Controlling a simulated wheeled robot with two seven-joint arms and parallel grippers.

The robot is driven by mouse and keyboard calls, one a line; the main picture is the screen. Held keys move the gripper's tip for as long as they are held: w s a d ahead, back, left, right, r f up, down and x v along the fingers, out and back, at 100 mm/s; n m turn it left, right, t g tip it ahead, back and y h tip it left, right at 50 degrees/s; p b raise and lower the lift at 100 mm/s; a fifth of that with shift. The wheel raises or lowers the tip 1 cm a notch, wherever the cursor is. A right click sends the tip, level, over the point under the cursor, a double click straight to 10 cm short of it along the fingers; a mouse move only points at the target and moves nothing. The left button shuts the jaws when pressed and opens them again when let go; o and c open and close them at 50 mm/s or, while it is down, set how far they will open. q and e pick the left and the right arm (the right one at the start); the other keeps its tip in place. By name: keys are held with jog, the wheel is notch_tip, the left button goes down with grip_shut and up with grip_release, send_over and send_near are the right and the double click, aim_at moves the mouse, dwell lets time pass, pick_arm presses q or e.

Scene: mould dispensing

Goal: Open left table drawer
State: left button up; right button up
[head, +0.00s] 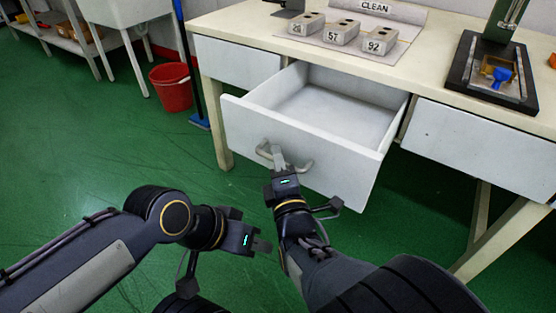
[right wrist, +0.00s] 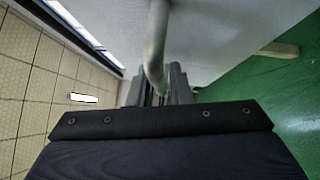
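A white table drawer (head: 262,133) is pulled well out from the table, and its inside is empty. It lies between two closed white fronts. Its grey bar handle (head: 300,166) is on the drawer front, and the handle also shows in the right wrist view (right wrist: 156,45). My right gripper (head: 277,160) is at the left part of the handle, with its fingers (right wrist: 160,85) on both sides of the bar and shut on it. My left gripper (head: 264,246) is below and in front of the drawer, apart from it and empty; its finger gap is unclear.
The table top (head: 245,28) holds several numbered grey blocks (head: 340,32) on a CLEAN sheet and a black-based stand (head: 488,85) at right. A closed front (head: 235,62) is left of the drawer, another (head: 480,145) right. A red bucket (head: 172,88) stands on the floor at left.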

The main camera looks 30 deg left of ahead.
jog(key=shift+o, duration=1.3)
jog(key=b+v, duration=0.1)
jog(key=v, duration=0.6)
jog(key=shift+s+d, duration=0.2)
jog(key=shift+s, duration=0.1)
jog(key=shift+f, duration=0.1)
